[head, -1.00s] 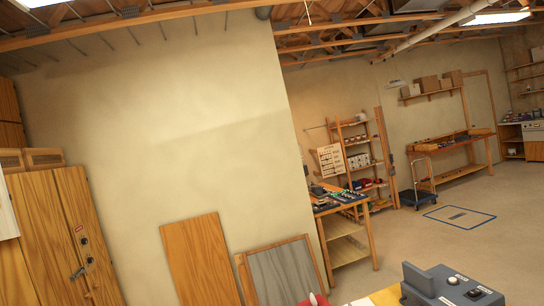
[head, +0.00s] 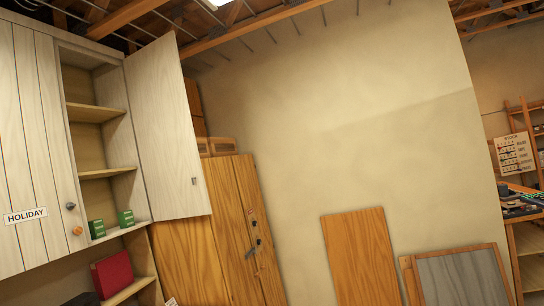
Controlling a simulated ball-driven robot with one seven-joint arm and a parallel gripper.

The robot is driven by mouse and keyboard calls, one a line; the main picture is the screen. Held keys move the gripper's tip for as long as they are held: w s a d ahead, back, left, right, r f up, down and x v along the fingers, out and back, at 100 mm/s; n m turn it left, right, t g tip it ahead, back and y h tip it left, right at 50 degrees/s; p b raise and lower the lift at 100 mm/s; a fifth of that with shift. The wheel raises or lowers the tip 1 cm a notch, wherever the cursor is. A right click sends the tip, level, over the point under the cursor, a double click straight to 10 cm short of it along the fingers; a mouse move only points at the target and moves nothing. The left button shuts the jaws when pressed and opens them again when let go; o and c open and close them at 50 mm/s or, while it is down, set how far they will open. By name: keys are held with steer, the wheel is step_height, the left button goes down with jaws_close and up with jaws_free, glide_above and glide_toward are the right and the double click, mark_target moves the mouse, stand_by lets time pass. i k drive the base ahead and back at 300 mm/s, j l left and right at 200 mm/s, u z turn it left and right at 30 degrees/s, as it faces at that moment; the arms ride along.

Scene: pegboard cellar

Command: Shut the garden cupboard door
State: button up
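A pale wood wall cupboard fills the left side of the head view. One pale door (head: 165,135) stands wide open, swung out to the right, with a small grey handle (head: 194,181) near its lower right corner. No label shows on its visible face, so I cannot tell whether it is the garden one. The open compartment has bare shelves (head: 95,112) and two green boxes (head: 97,229) on its bottom board. The closed door to its left (head: 28,150) carries a "HOLIDAY" sign (head: 26,215). My gripper is not in view.
An orange-brown wooden cabinet (head: 230,220) stands behind and below the open door. A red box (head: 112,274) sits on a lower shelf. A brown panel (head: 360,258) and a grey framed panel (head: 462,280) lean on the bare wall. Shelving is at far right.

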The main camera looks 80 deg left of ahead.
mark_target(164, 128)
steer(key=u, duration=0.45)
steer(key=j+u, duration=0.1)
steer(key=u, duration=0.75)
steer(key=i+u, duration=0.1)
steer(key=u, duration=1.25)
steer(key=i+z, duration=0.15)
steer(key=i, duration=0.5)
steer(key=i+j+z, duration=0.1)
steer(key=i, duration=0.55)
steer(key=i+j+z, duration=0.15)
steer(key=i, duration=0.5)
steer(key=i+l+z, duration=0.2)
steer(key=i, duration=0.7)
steer(key=i+j+z, duration=0.2)
steer(key=i, duration=0.65)
steer(key=i+j+z, duration=0.2)
steer(key=i, duration=0.7)
steer(key=i+l+u, duration=0.1)
steer(key=i+u, duration=0.3)
steer(key=i+l+u, duration=0.25)
steer(key=u, duration=0.15)
steer(key=i+l+u, duration=0.4)
